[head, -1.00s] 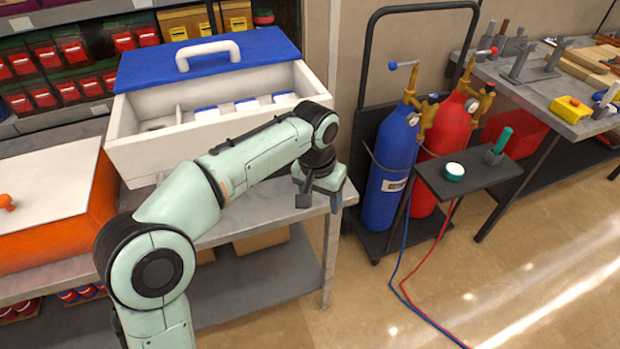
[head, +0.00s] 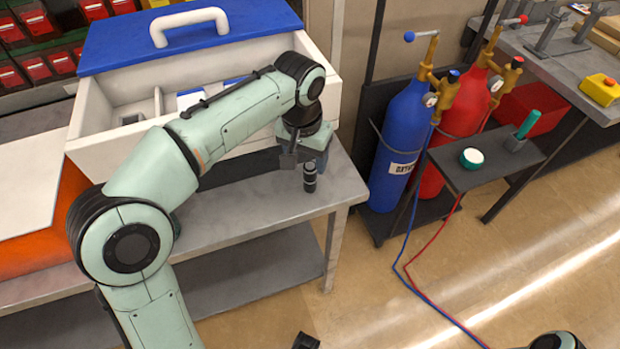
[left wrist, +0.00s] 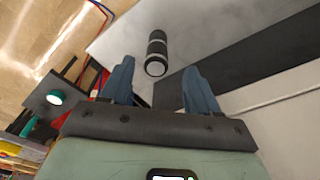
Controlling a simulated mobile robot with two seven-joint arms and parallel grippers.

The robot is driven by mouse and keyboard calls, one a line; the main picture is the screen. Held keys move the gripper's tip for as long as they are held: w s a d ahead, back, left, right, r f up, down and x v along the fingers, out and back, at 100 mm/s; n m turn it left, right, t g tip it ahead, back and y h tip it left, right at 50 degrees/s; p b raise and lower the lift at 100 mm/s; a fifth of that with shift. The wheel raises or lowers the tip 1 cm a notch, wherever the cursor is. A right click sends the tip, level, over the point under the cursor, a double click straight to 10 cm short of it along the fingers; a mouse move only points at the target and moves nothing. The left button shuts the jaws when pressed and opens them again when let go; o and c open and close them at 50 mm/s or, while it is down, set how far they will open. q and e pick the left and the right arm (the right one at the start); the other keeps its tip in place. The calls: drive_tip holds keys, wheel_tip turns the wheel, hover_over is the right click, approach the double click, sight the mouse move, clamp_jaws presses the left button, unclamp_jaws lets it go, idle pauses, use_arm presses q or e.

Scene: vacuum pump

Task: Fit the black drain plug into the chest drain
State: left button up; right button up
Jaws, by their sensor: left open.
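The black drain plug (head: 310,178) is a small dark cylinder with grey bands. It shows at the right part of the metal bench, just below my left gripper (head: 304,155). In the left wrist view the plug (left wrist: 157,52) lies ahead of and between the open fingertips of the gripper (left wrist: 160,82), with nothing visibly gripped. The chest (head: 105,140) is a white box with a blue lid (head: 190,38), standing on the bench behind the gripper. Its drain cannot be made out.
An orange box (head: 40,245) with a white top is at the left. A blue cylinder (head: 398,150) and a red cylinder (head: 455,135) stand on a cart right of the bench, with hoses on the floor. Bare bench top (head: 230,205) lies in front of the chest.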

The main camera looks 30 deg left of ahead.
sight(310, 166)
use_arm(q)
drive_tip(key=shift+w+d+f+b, duration=0.1)
drive_tip(key=shift+w+f+b, duration=0.1)
drive_tip(key=shift+f, duration=0.8)
drive_tip(key=shift+w+f+b, duration=0.15)
drive_tip(key=shift+f+b, duration=0.1)
drive_tip(key=shift+f, duration=0.8)
drive_tip(key=shift+w+d+f+b, duration=0.1)
drive_tip(key=shift+w+f+b, duration=0.1)
drive_tip(key=shift+f, duration=0.8)
clamp_jaws()
